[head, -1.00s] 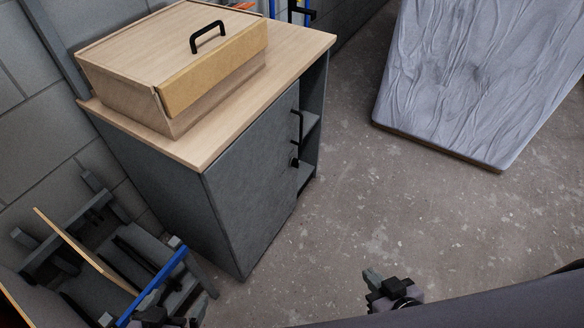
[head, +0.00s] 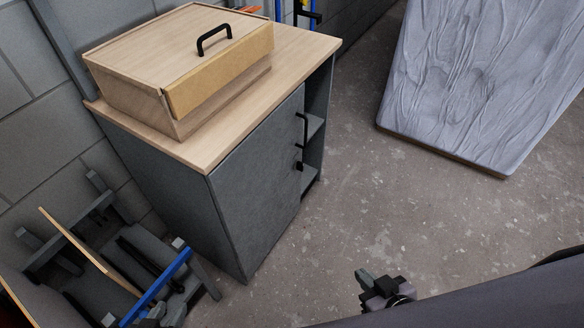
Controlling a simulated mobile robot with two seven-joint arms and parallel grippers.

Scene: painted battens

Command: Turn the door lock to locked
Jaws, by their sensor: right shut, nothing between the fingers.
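The grey cabinet door (head: 255,190) is shut, under a wooden top. A black vertical handle (head: 304,130) is near its right edge. A small black lock knob (head: 299,166) sits just below the handle. It is too small to tell which way it is turned. My right gripper (head: 364,279) is at the bottom centre, low and to the right of the cabinet, clear of the door and knob. Its fingers are shut and empty. I cannot make out my left gripper in this view.
A wooden box (head: 130,65) with a black handle stands on the cabinet top (head: 295,60). Open shelves (head: 313,128) are right of the door. A rack with a blue batten (head: 155,288) stands at lower left. A wrapped slab (head: 470,80) is at upper right. The floor (head: 360,205) between is clear.

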